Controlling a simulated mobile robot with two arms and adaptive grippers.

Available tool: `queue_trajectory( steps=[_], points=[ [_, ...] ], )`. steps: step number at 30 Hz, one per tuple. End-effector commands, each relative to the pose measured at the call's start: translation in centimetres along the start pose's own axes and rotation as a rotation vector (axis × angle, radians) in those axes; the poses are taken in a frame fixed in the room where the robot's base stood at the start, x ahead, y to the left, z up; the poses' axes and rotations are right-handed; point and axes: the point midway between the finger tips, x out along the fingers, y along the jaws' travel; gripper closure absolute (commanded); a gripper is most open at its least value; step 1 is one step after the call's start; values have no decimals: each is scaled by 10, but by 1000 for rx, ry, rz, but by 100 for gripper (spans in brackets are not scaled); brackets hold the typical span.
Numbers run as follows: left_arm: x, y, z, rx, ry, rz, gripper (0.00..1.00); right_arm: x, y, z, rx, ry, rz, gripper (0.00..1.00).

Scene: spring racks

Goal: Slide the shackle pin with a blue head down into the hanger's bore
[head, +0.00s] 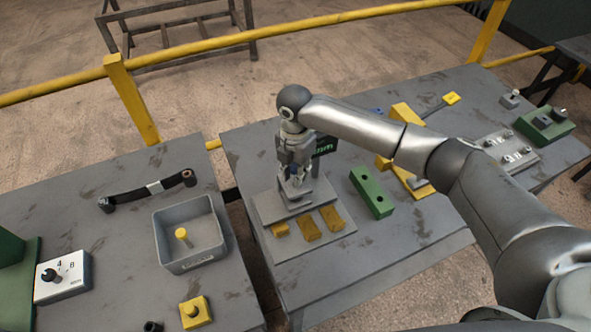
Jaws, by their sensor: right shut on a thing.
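My right gripper (295,178) points down over the grey plate (335,245) at the left of the right-hand table. The pin's shank is hidden by the fingers. A grey block-like part, which looks like the hanger (294,205), lies directly below the fingertips. Its bore is hidden, so I cannot tell whether the pin's tip is in it. My left gripper is not in view.
Several yellow-brown blocks (308,229) lie along the plate's front. A green block with holes (371,192) stands right of it. A grey bin (190,263) holding a yellow-headed pin (182,234) and a black link (148,191) are on the left table. A yellow rail (300,37) runs behind.

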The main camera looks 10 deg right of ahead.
Motion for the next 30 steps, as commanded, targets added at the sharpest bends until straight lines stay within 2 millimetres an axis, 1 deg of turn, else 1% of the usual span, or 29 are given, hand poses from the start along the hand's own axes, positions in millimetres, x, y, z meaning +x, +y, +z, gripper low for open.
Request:
queue_trajectory(
  steps=[30],
  points=[
    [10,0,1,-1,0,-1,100,24,1,0,-1,0,2,96]
  ],
)
